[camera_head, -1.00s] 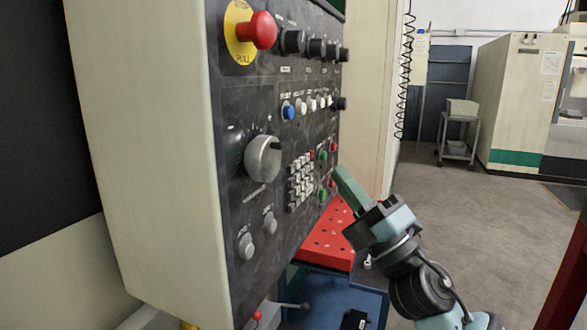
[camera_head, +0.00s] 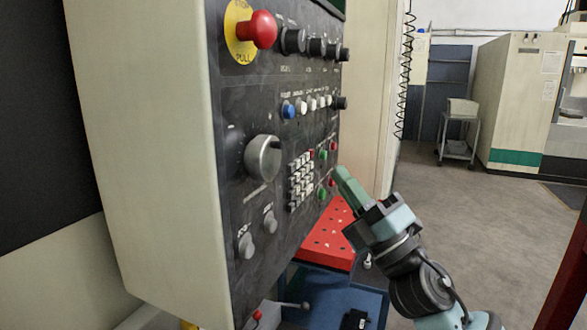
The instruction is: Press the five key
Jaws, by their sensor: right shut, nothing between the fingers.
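The keypad (camera_head: 301,181) is a small block of pale keys on the dark control panel (camera_head: 240,110), seen at a steep angle. The digits on its keys are too small to read, so I cannot tell which is the five key. My right gripper (camera_head: 341,173) is shut and empty, with its green fingers pointing up and left toward the panel. Its tips show just right of the keypad and the small red and green buttons; I see no contact with any key. My left gripper is not in view.
A red emergency button (camera_head: 263,29) on a yellow disc, a large silver dial (camera_head: 263,158) and several knobs share the panel. A red perforated plate (camera_head: 327,240) lies below, behind my right arm. Open floor (camera_head: 480,210) stretches to the right, toward a cart (camera_head: 459,130).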

